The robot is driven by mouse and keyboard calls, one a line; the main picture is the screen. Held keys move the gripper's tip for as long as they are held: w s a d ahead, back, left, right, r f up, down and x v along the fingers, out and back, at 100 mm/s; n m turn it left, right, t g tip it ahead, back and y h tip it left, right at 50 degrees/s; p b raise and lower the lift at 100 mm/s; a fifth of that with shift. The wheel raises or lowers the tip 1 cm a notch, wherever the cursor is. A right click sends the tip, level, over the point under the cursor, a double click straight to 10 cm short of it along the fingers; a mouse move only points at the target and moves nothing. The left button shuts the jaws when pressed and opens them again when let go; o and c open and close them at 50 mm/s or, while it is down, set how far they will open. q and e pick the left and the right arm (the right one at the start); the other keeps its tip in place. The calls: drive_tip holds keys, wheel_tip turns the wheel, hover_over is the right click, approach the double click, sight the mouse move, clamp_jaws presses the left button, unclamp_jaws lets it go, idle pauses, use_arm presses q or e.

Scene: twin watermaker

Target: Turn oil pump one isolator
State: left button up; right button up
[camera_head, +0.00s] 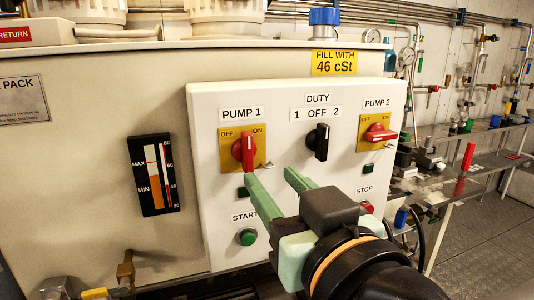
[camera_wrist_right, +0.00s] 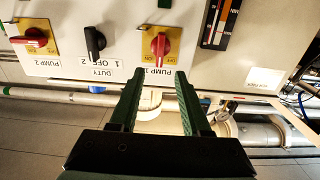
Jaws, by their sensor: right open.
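The pump 1 isolator (camera_head: 244,150) is a red rotary handle on a yellow plate marked OFF and ON, under the PUMP 1 label on a white panel. Its grip stands roughly upright. My right gripper (camera_head: 270,174) has two green fingers, open and empty, with tips just below and right of the handle in the head view. In the right wrist view, which is upside down, the red handle (camera_wrist_right: 160,46) shows ahead of the gap between the open fingers (camera_wrist_right: 158,76), apart from them. My left gripper is not in view.
The black DUTY selector (camera_head: 320,142) and red pump 2 isolator (camera_head: 380,133), its grip roughly sideways, sit to the right on the panel (camera_head: 210,200). A green START button (camera_head: 246,237) is below. A level gauge (camera_head: 154,176) is on the tank at left.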

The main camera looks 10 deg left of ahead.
sight(250, 152)
drive_tip(key=x, duration=1)
drive_tip(key=shift+a, duration=0.15)
drive_tip(key=shift+c, duration=0.3)
clamp_jaws()
